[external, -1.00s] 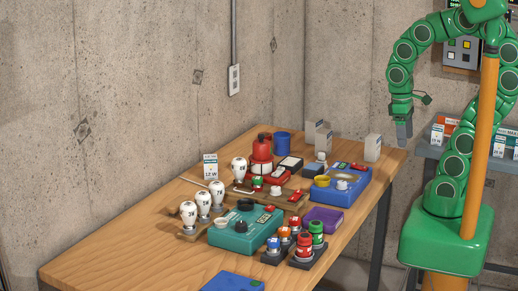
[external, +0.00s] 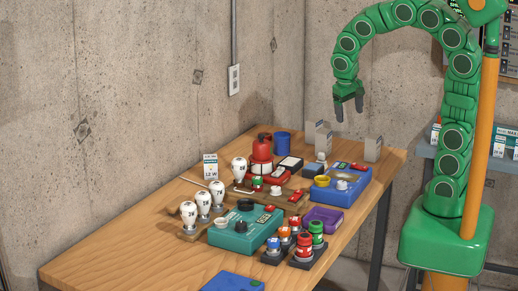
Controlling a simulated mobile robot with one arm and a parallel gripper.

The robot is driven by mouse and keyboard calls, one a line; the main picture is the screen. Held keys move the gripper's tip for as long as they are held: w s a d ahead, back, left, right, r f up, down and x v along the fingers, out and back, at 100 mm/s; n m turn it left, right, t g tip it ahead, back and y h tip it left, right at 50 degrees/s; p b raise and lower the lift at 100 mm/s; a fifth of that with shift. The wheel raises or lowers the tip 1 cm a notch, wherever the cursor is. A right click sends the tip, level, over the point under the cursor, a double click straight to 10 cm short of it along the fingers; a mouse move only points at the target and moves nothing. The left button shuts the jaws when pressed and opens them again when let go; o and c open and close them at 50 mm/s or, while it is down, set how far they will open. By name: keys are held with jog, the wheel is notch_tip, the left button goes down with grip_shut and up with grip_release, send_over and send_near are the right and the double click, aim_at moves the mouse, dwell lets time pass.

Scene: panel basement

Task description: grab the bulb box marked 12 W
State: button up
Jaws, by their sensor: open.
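My gripper (external: 349,108) points down above the right back part of the table, open and empty. It is well to the right of the box and higher. More small cartons (external: 372,148) stand at the table's back right with their labels facing away.
White bulbs (external: 188,213) stand in a wooden holder in front of the box. A teal device (external: 244,228), a red lantern-like item (external: 261,150), a blue device (external: 341,186) and several coloured buttons (external: 303,247) crowd the middle. The table's left front (external: 120,250) is clear. A shelf of boxes stands right.

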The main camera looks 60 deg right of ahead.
jog(key=w+d+r+m+h, duration=0.1)
jog(key=w+d+m+h, duration=0.25)
jog(key=w, duration=0.95)
jog(key=t+h, duration=0.5)
send_over(210, 159)
jog(key=s+d, duration=0.4)
jog(key=d, duration=0.6)
notch_tip(210, 159, down, 8)
jog(key=r, duration=0.1)
jog(key=a+f+t, duration=0.1)
jog(key=a+f, duration=0.1)
jog(key=a, duration=0.2)
jog(key=w+a+f+t, duration=0.1)
jog(key=a+f, duration=0.2)
jog(key=a, duration=0.1)
jog(key=w+a+f+m, duration=0.1)
jog(key=a+f, duration=0.1)
jog(key=a, duration=0.3)
jog(key=shift+f+t+y, duration=0.3)
jog(key=shift+t+y, duration=0.05)
jog(key=shift+t, duration=0.05)
jog(key=shift+f, duration=0.3)
jog(key=shift+d+f, duration=0.25)
jog(key=shift+d, duration=0.05)
jog(key=shift+r+x, duration=0.15)
jog(key=shift+x, duration=1.7)
jog(key=shift+r+x, duration=0.15)
jog(key=shift+x, duration=1.7)
jog(key=shift+d, duration=0.1)
